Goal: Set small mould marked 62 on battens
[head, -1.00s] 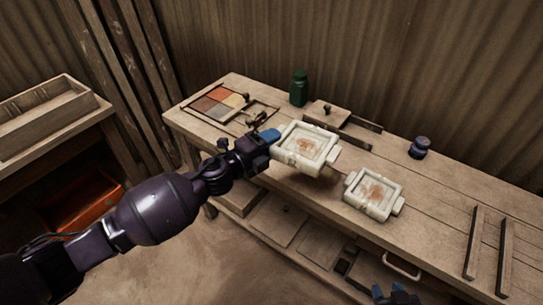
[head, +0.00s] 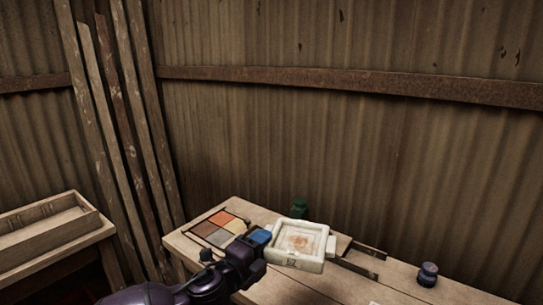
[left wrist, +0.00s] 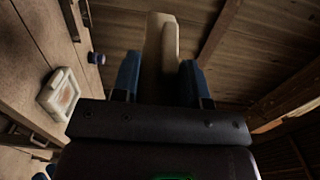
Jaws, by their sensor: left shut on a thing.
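My left gripper (head: 262,238) is shut on the left side of a cream, square mould (head: 300,262) with a rusty-brown patch in its recess. The mould is held roughly level above the bench. In the left wrist view the blue fingers (left wrist: 160,85) grip the mould's edge (left wrist: 160,45). No number can be read on it. Another pale mould (left wrist: 57,95) lies on the bench in that view. Blue tips at the lower left edge there look like my right gripper (left wrist: 45,172); their opening is unclear.
The bench (head: 375,293) carries a tray of coloured squares (head: 218,229), a green jar (head: 299,207) behind the held mould, and a dark blue jar (head: 428,274) at right. A corrugated wall (head: 330,140) stands behind. A wooden box (head: 45,230) sits at far left.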

